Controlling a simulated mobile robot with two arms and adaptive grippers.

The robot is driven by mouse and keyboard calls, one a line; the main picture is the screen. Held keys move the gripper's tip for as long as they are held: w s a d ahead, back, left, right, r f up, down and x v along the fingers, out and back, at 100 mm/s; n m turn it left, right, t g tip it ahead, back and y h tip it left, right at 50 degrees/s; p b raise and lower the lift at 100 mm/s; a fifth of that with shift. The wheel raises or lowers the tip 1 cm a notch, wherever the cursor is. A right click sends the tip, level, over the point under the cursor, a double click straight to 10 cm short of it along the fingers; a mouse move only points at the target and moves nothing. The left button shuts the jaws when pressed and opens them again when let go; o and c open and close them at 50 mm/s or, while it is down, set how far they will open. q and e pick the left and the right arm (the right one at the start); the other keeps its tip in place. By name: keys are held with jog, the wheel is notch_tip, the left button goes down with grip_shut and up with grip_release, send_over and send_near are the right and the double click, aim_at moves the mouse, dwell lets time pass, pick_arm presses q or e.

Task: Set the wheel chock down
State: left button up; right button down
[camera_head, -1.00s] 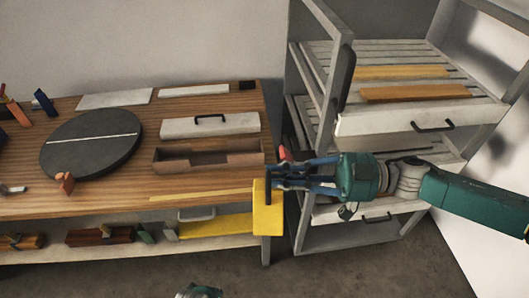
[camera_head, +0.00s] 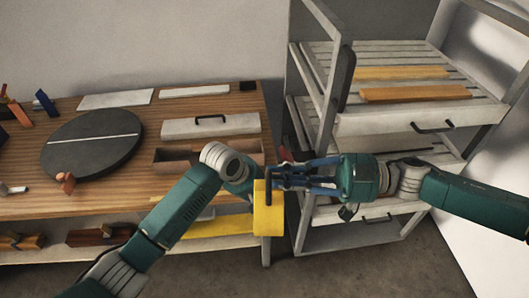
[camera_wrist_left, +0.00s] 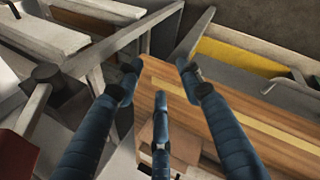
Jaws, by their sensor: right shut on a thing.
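A yellow block with a dark handle, which I take for the wheel chock (camera_head: 268,215), hangs upright at the right front corner of the wooden bench. My right gripper (camera_head: 278,178) is shut on it by the handle. My left arm now reaches over the bench front, and its wrist is just left of the chock. The left fingers are hard to make out in the head view. In the left wrist view, the left gripper (camera_wrist_left: 158,82) has its fingers spread, with nothing between them, over the wooden bench top.
The wooden bench (camera_head: 100,203) carries a dark round turntable (camera_head: 92,150), an open brown tray (camera_head: 180,163) and a white drawer-like box (camera_head: 210,126). A grey slatted rack (camera_head: 400,122) stands to the right with orange boards (camera_head: 415,92). A yellow board (camera_head: 215,228) lies on the bench's lower shelf.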

pick_arm(q)
jog(key=w+r+t+h, duration=0.2)
jog(key=w+r, duration=0.9)
pick_arm(e)
jog(key=shift+a, duration=0.1)
pick_arm(q)
jog(key=s+d+r+m+h, duration=0.1)
jog(key=s+d+r+m, duration=0.15)
jog(key=r+m, duration=0.45)
jog(key=s+d+r+m+h, duration=0.15)
jog(key=d+r+m, duration=0.25)
jog(key=r, duration=0.6)
jog(key=s+d+r+m, duration=0.2)
jog(key=d+r+m, duration=0.25)
jog(key=r, duration=0.45)
jog(key=s+d+r+m+g, duration=0.1)
jog(key=s+r+m, duration=0.5)
jog(key=s+m, duration=0.25)
jog(key=m+y, duration=0.8)
jog(key=m, duration=1.5)
send_over(267, 182)
jog(key=s, duration=0.5)
notch_tip(267, 182, down, 3)
jog(key=x, duration=1.1)
jog(key=shift+w+a+f, duration=0.15)
jog(key=shift+a+f, duration=0.2)
jog(key=shift+a, duration=0.05)
